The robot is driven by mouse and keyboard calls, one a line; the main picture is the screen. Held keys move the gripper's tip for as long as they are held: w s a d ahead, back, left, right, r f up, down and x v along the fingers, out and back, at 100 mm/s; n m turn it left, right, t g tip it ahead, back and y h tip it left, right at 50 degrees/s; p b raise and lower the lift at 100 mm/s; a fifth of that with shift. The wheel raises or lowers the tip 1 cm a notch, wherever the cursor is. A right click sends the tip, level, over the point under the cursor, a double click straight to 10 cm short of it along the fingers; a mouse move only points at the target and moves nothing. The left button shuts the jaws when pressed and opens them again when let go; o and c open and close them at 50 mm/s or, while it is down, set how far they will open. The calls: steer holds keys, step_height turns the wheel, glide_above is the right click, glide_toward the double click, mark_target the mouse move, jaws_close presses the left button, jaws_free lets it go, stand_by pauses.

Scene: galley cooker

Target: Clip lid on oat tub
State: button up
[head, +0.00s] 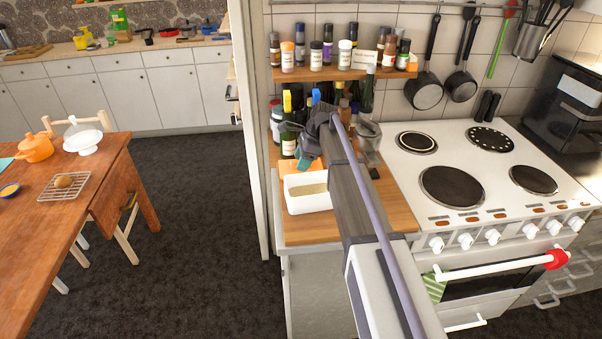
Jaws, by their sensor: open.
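The oat tub (309,203) is a white, open-topped rectangular tub on the wooden counter left of the cooker. Pale oats show inside it. A flat orange piece (289,166), which looks like the lid, lies just behind the tub; its right part is hidden by my gripper. My gripper (308,152) is above and behind the tub, over the orange piece, at the far end of my arm. It is open, and I see nothing held in it. Its fingertips are small and dark here, so I cannot tell whether they touch the orange piece.
Bottles (288,136) crowd the back of the counter, close to my gripper. A clear jug (368,143) stands to its right. A spice shelf (330,74) hangs above. The cooker (486,150) with bare hotplates is at right. A wooden table (40,215) stands at left.

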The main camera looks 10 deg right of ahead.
jaws_close()
step_height(320, 180, up, 11)
steer(key=p, duration=1)
steer(key=shift+f+p, duration=0.2)
steer(key=shift+p, duration=0.1)
